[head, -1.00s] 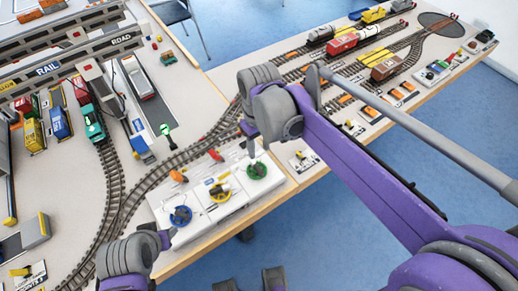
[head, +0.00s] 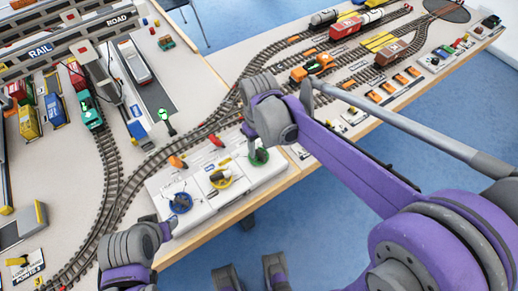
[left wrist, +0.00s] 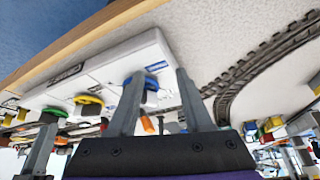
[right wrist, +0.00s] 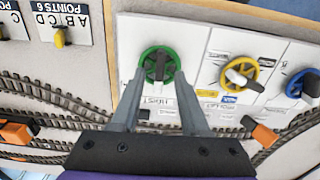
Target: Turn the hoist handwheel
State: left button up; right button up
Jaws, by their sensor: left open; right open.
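The green handwheel (head: 259,157) is on the front white control panel; in the right wrist view the green wheel (right wrist: 158,64) has a dark handle across it and a HOIST label below. My right gripper (head: 252,150) is open at the green wheel. In the right wrist view its fingers (right wrist: 160,95) point at the wheel, apart, with nothing clearly held; contact cannot be told. My left gripper (head: 168,228) is open near the blue wheel (head: 180,203).
A yellow wheel (head: 220,178) sits between the blue and green ones. Orange and red pieces stand behind the panel, with curved track (head: 150,165) beyond. A small orange engine (head: 312,67) stands on track farther right. The table's front edge is close to the panel.

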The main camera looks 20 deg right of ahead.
jog(key=shift+f, duration=0.85)
grip_shut()
